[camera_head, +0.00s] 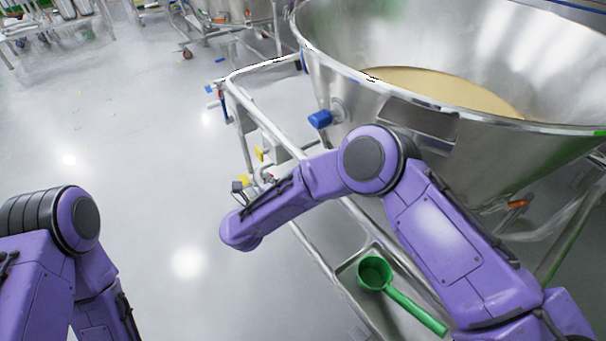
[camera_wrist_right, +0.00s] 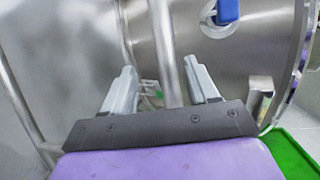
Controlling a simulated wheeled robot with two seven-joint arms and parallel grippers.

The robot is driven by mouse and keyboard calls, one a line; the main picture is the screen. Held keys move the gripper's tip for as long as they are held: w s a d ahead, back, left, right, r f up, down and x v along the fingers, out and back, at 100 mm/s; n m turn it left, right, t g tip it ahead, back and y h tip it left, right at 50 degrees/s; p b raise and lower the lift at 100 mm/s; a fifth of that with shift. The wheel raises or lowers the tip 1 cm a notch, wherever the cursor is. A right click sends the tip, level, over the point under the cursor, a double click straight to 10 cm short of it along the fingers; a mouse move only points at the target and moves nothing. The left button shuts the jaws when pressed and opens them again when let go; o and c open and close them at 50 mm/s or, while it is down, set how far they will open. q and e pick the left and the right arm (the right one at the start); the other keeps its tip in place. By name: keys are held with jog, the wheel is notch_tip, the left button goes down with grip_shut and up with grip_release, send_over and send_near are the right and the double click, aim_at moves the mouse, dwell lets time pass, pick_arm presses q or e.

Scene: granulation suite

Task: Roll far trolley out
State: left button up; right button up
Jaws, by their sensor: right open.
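A steel trolley with a tubular frame (camera_head: 238,98) carries a big conical steel bowl (camera_head: 335,75) holding pale powder (camera_head: 440,88). Other wheeled steel trolleys (camera_head: 235,35) stand at the top; I cannot tell which one the task calls far. My right arm reaches left across the near frame, and its gripper is not clearly seen in the head view. In the right wrist view, my right gripper (camera_wrist_right: 162,75) is open, with an upright steel tube (camera_wrist_right: 163,40) between its fingers; whether they touch it is unclear. My left arm shows at lower left, its gripper out of view.
A green scoop (camera_head: 376,273) lies in a small steel tray (camera_head: 347,276) on the near frame. A blue fitting (camera_head: 320,119) sticks out from the bowl. A steel table (camera_head: 45,22) stands at top left. The floor (camera_head: 120,130) at left is open.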

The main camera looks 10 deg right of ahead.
jog(key=v, duration=0.4)
jog(key=shift+s, duration=0.2)
